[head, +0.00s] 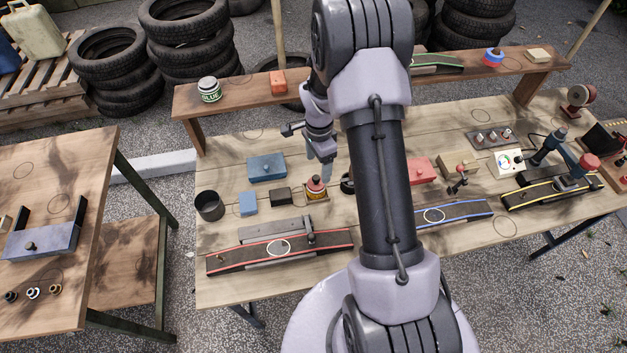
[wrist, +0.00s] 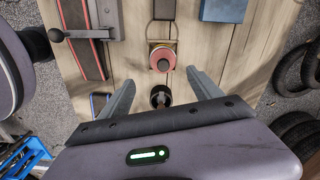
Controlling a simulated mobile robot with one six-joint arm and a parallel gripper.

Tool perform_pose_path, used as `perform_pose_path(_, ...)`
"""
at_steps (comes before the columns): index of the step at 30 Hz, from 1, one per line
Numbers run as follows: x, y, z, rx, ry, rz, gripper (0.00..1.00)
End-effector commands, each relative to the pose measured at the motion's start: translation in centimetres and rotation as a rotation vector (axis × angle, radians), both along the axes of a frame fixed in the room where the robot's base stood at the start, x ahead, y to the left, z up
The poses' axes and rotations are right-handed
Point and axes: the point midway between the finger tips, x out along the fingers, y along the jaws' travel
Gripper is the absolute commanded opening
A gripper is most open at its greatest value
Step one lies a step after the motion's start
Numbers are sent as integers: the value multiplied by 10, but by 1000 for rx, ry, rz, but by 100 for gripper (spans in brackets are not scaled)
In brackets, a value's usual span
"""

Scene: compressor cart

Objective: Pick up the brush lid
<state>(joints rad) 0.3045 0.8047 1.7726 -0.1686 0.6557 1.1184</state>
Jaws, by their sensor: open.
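A round red-and-dark piece with a knob on top (head: 316,186) sits in a yellowish ring or base on the bench, and it also shows in the wrist view (wrist: 161,58). A black round piece (head: 347,183) stands just right of it, partly hidden by my arm; in the wrist view it has a small knob (wrist: 160,97). I cannot tell for certain which is the brush lid. My gripper (head: 320,156) is open and empty, pointing down. In the wrist view its fingertips (wrist: 161,78) lie on either side of the space around these two pieces, above the bench.
A blue block (head: 266,167), a small black block (head: 280,196) and a dark cup (head: 209,206) stand left of the pieces. A red-edged strip (head: 280,248) lies in front. A shelf (head: 240,97) with a glue can (head: 209,90) runs behind.

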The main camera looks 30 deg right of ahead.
Motion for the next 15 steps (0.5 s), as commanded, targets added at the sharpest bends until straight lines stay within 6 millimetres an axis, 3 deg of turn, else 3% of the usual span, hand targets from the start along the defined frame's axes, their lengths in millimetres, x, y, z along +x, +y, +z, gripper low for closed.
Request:
perform_pose_path(1,0,0,-13,1,2,1,74)
perform_pose_path(6,1,0,-32,0,0,1,74)
perform_pose_path(12,7,2,-72,1,2,1,74)
perform_pose_path(15,8,1,-80,0,-1,1,74)
